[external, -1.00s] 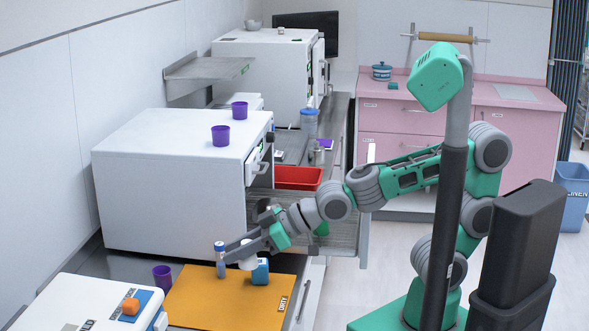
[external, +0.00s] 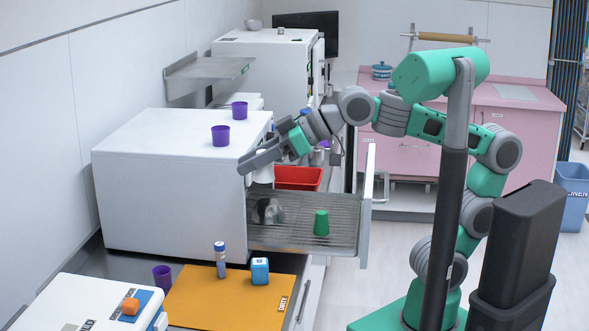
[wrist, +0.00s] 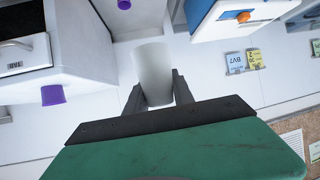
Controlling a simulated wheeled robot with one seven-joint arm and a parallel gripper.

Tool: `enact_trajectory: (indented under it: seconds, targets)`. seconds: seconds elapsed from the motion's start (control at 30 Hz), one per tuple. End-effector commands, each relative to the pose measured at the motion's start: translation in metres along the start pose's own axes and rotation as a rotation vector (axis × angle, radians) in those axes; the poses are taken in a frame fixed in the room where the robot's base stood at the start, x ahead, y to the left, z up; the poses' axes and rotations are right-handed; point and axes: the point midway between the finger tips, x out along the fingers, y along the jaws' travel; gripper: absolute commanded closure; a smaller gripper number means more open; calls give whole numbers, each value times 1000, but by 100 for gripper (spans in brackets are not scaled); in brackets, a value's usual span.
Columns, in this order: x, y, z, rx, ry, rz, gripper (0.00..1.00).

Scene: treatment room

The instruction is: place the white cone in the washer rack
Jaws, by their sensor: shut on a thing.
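My gripper (external: 256,165) is shut on the white cone (external: 264,173) and holds it in the air in front of the white washer, above the left part of the pulled-out rack. The cone also shows between the two dark fingers in the wrist view (wrist: 154,73). The washer rack (external: 290,232) is a grey wire tray extending from the front of the washer (external: 165,185). A green cone (external: 321,223) stands in the rack toward its right side. A grey metal item (external: 266,211) sits in the rack near the washer opening.
A red tray (external: 298,178) lies behind the rack. An orange mat (external: 225,301) in front bears a blue-capped tube (external: 220,260) and a blue cube (external: 260,271). Purple cups stand on the washer (external: 220,136) and beside the mat (external: 162,278). The rack's middle looks free.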

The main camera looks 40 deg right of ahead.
Motion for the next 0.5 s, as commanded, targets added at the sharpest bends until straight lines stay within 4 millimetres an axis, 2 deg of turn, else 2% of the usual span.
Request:
enact_trajectory:
  seconds: [0.07, 0.27, 0.37, 0.47, 0.5]
  targets:
    - [-4, 3, -11, 5, -1, 9, 100]
    - [6, 46, -18, 70, -1, 128, 100]
    - [9, 74, -23, 111, -2, 204, 100]
    - [11, 110, -26, 165, -1, 302, 100]
    - [11, 127, -27, 191, -1, 348, 100]
